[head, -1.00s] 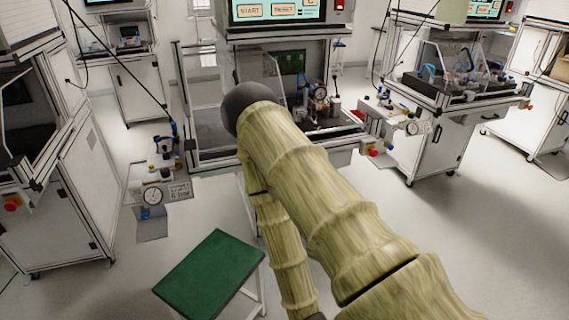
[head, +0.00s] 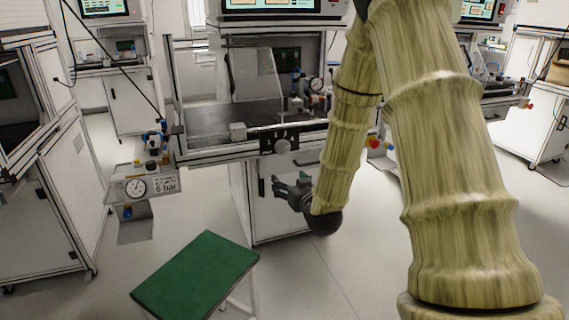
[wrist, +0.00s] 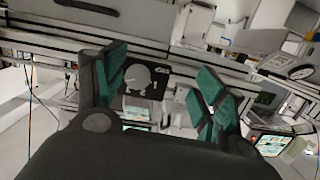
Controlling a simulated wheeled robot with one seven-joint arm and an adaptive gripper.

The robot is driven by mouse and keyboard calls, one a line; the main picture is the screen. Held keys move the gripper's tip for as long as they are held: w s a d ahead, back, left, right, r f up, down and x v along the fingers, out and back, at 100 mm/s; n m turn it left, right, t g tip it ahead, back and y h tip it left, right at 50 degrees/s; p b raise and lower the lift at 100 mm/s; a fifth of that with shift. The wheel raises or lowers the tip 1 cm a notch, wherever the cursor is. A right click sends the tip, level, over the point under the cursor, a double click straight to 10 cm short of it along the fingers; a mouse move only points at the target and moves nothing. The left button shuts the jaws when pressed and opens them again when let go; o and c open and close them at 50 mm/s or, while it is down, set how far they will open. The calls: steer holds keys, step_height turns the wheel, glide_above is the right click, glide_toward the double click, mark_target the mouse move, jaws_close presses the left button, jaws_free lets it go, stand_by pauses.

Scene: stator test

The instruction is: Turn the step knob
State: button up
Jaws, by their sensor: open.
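The step knob (head: 283,146) is a round grey knob on a black panel (head: 266,142) on the front edge of the middle workstation. It also shows in the wrist view, where the knob (wrist: 138,77) appears between the two green-padded fingers. My gripper (head: 284,187) is open and empty. In the head view it is just below the panel, in front of the white cabinet. The fingers look apart from the knob. The small markings on the panel are too blurred to read.
A pressure gauge block (head: 137,187) marked 6 bar hangs at the left of the workstation. A green-topped stool (head: 197,277) stands on the floor in front. A red knob (head: 374,142) is right of my forearm. The floor between stool and cabinet is clear.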

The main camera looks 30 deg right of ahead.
steer(key=t+h+b, duration=0.1)
steer(key=t, duration=0.1)
glide_toward(284, 149)
steer(key=b+x, duration=0.1)
steer(key=x, duration=0.8)
steer(key=shift+w+a, duration=0.1)
steer(key=c, duration=1)
